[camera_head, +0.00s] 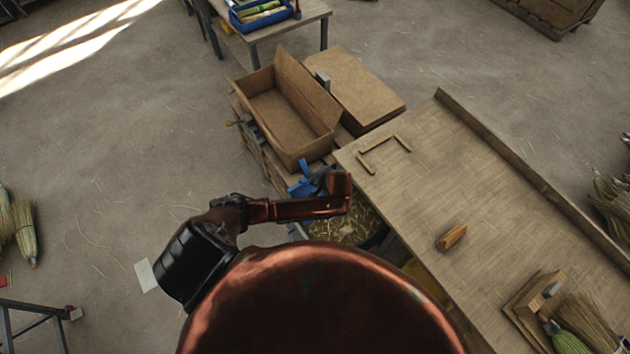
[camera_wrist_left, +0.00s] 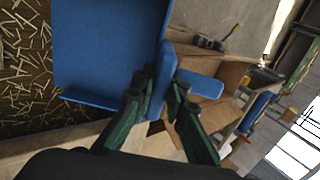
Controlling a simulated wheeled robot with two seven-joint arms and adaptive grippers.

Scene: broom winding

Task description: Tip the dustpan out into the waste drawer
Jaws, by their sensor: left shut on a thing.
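My left gripper (camera_head: 322,182) is shut on the blue dustpan (camera_head: 304,186) at the near end of the wooden box. In the left wrist view its green fingers (camera_wrist_left: 166,98) grip the handle of the dustpan (camera_wrist_left: 110,45). The broad blue face of the pan shows no clippings; I cannot tell if this is its inside or underside. The waste drawer (camera_head: 386,243) stands open below, with straw clippings (camera_head: 350,226) in it. Clippings also fill the left of the wrist view (camera_wrist_left: 22,65). My arm hides part of the drawer. My right gripper is not in view.
An open wooden box (camera_head: 283,112) stands just beyond the drawer. A workbench (camera_head: 440,180) lies to its right, bearing a small wooden block (camera_head: 452,237) and brooms (camera_head: 585,318). The floor to the left is mostly clear.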

